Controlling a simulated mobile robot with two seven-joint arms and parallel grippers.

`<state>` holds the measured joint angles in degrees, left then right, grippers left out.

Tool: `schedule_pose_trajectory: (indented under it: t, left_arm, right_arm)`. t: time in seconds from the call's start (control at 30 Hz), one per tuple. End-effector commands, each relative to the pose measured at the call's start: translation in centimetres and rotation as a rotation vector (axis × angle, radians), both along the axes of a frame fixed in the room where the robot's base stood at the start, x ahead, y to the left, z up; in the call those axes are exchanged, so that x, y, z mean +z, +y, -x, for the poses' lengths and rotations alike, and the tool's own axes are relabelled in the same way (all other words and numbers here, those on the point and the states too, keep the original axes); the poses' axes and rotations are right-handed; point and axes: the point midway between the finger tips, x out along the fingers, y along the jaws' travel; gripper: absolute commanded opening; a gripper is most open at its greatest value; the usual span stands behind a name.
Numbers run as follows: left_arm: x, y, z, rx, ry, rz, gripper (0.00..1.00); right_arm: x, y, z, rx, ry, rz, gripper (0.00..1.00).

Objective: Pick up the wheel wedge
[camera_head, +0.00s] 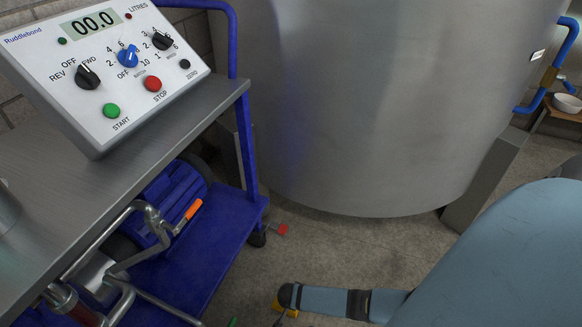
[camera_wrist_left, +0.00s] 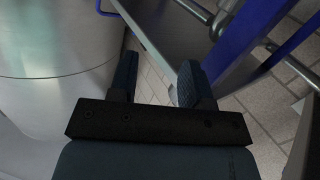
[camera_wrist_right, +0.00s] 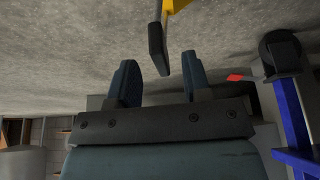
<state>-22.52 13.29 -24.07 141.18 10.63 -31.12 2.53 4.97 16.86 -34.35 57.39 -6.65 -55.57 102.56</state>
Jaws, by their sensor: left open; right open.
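A yellow thing, apparently the wheel wedge (camera_wrist_right: 175,5), shows at the top edge of the right wrist view with a black slab-like part reaching down from it. My right gripper (camera_wrist_right: 160,64) is open. The black part is in line with the gap between its fingers, and I see no clear contact. In the head view my right gripper (camera_head: 288,296) is low over the floor, and a bit of the yellow wedge (camera_head: 278,306) shows by its tip, mostly hidden. My left gripper (camera_wrist_left: 159,64) is open and empty, between the steel tank and blue framework.
A blue trolley (camera_head: 235,215) with a control panel (camera_head: 105,65) stands at the left, a red tab (camera_head: 281,229) by its caster. A large steel tank (camera_head: 380,100) fills the back. Small green (camera_head: 233,322) and red bits lie at the bottom edge.

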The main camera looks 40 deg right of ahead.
Motion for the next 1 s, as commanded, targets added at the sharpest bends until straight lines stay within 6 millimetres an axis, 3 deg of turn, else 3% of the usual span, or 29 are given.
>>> schedule_pose_trajectory:
  t: [0.03, 0.2, 0.57, 0.77, 1.0]
  left_arm:
    - [-0.6, 0.2, -0.3, 0.000, -0.031, -0.017, 0.45]
    - [-0.3, 0.8, -1.4, 0.004, -0.149, -0.084, 0.45]
    - [0.3, 1.0, -1.7, 0.008, -0.199, -0.113, 0.45]
    - [0.3, 1.0, -1.7, 0.007, -0.199, -0.112, 0.45]
    - [0.3, 1.0, -1.7, 0.007, -0.198, -0.112, 0.45]
  right_arm:
    - [-1.2, -0.5, -0.3, 0.000, -0.001, 0.003, 0.45]
    - [-3.4, -1.5, -0.7, 0.001, 0.001, 0.003, 0.45]
    - [-3.9, -1.8, -0.8, 0.000, 0.000, 0.000, 0.45]
    - [-3.9, -1.8, -0.8, 0.000, 0.000, 0.000, 0.01]
    - [-3.9, -1.8, -0.8, 0.000, 0.000, 0.000, 0.00]
